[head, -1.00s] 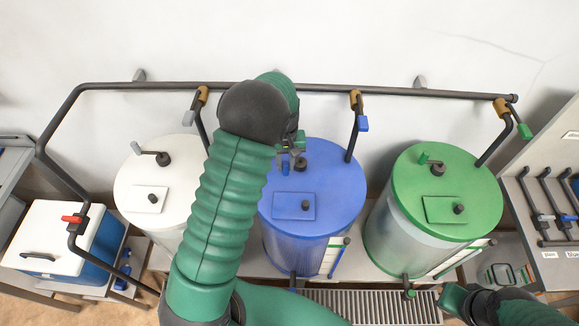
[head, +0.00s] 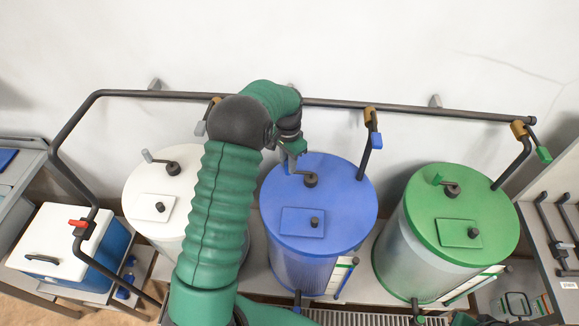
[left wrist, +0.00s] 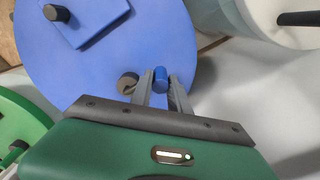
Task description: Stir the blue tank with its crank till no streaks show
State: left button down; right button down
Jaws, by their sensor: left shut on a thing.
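The blue tank (head: 345,225) stands in the middle of the row, with a blue lid that also shows in the left wrist view (left wrist: 55,70). Its crank has a dark hub (head: 310,180) near the back of the lid and a blue handle (left wrist: 161,78). My left gripper (head: 291,158) is at the back left of the lid, its two grey fingers shut on the handle. The tank's side wall (head: 300,268) looks blue with fine vertical lines; I cannot tell whether these are streaks.
A white tank (head: 150,190) stands to the left and a green-lidded tank (head: 470,210) to the right, each with its own crank. A dark pipe (head: 420,112) with valves runs along the wall behind.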

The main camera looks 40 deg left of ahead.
pick_arm(q)
jog(key=shift+w+a+m, duration=0.35)
jog(key=shift+w+m, duration=0.1)
jog(key=shift+m, duration=0.25)
jog(key=c, duration=1.5)
grip_release()
jog(key=shift+o, duration=1.2)
jog(key=shift+s, duration=0.15)
jog(key=shift+r, duration=0.15)
